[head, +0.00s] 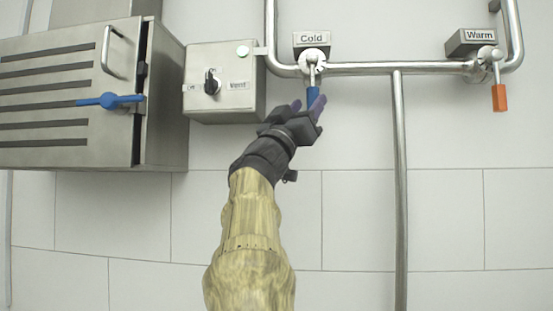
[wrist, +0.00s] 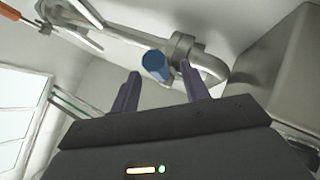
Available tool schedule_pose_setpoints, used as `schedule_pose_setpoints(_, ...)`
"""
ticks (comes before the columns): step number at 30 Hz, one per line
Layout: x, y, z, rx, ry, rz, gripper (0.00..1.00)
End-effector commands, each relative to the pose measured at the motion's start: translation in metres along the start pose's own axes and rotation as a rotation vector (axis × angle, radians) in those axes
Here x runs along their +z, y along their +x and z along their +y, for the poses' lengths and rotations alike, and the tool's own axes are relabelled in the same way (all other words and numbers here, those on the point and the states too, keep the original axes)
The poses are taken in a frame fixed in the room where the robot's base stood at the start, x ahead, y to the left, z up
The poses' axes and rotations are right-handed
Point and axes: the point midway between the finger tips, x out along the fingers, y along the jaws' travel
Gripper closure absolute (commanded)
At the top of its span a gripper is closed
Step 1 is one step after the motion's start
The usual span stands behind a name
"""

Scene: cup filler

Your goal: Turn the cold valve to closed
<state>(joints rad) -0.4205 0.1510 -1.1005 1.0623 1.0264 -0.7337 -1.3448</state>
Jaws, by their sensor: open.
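The cold valve's blue handle (head: 312,95) hangs straight down from the valve body (head: 312,62) under the "Cold" label (head: 311,38). My gripper (head: 308,106) is just below and around the lower end of the handle in the head view. In the wrist view my gripper (wrist: 160,85) is open, with its two fingers apart. The blue handle (wrist: 155,66) shows between and a little beyond the fingertips in that view. I cannot tell whether either finger touches it.
The warm valve's orange handle (head: 499,97) hangs down at the right. A metal pipe (head: 400,190) runs down the wall between the valves. A vent switch box (head: 224,82) and a steel cabinet (head: 80,100) with a blue latch are at the left.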

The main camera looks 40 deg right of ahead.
Motion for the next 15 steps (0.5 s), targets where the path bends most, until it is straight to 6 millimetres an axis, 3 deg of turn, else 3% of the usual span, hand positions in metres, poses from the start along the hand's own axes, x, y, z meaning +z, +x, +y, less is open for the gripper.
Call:
schedule_pose_setpoints(1,0.004,-0.012,0.000,-0.002,0.006,-0.002,0.54)
schedule_pose_setpoints(15,0.005,-0.077,0.000,-0.002,0.004,-0.002,0.54)
